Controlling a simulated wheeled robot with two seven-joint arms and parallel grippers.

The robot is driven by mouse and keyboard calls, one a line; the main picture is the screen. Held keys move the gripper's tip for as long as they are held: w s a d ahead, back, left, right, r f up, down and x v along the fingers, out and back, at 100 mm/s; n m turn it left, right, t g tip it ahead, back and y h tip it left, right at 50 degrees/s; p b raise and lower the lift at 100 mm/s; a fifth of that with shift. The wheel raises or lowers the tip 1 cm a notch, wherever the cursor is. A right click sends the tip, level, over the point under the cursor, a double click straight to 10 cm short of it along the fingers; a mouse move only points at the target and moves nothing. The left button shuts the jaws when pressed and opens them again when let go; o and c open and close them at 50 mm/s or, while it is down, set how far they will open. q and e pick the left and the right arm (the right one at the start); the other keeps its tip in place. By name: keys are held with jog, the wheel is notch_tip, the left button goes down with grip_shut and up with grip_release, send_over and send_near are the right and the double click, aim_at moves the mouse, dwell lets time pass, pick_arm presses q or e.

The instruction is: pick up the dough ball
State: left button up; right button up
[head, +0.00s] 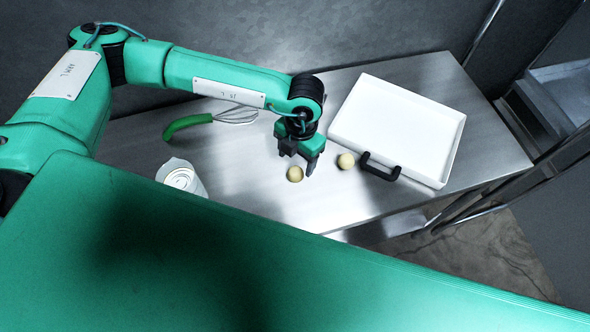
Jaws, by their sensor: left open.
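One dough ball (295,174) is just below my left gripper in the picture. I cannot tell whether a finger touches that ball. Nothing shows between the fingers. My right gripper is not in view.
A whisk with a green handle (187,125) lies at the left, behind a white container (181,178). Metal racks stand at the right.

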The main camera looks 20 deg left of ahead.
aim_at(296, 170)
pick_arm(q)
jog(key=f+p, duration=0.1)
jog(key=f, duration=0.1)
jog(key=f+p, duration=0.1)
jog(key=shift+s+d+f+p, duration=0.1)
jog(key=shift+s+f+p, duration=0.2)
jog(key=shift+f, duration=0.65)
jog(key=c, duration=1.1)
